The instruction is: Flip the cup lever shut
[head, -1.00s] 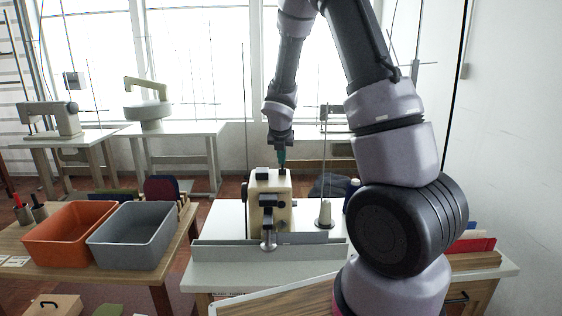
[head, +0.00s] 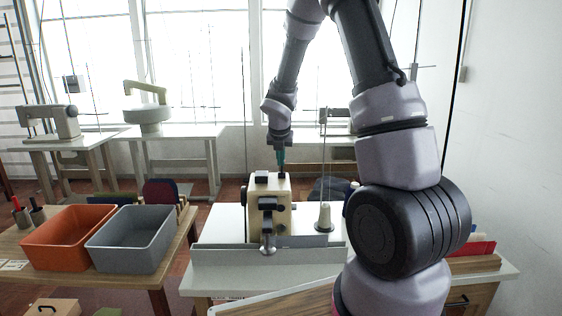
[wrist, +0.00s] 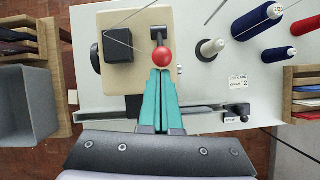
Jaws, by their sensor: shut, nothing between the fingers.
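The beige buttonhole machine (head: 284,221) stands on a white table. The wrist view looks down on its top (wrist: 115,22), with a short black lever (wrist: 157,36) ending in a red ball (wrist: 162,57). This looks like the cup lever; the ball is not clear in the head view. My gripper (head: 281,166) is upright just above the machine's top. In the wrist view its teal fingers (wrist: 160,73) are together and empty, tips right at the near side of the red ball. I cannot tell whether they touch it.
A black block (wrist: 118,46) sits on the machine top beside the lever. A pale thread cone (head: 324,217) stands right of the machine, with dark blue spools (wrist: 257,20) farther right in the wrist view. Orange (head: 65,250) and grey (head: 130,255) bins stand at left.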

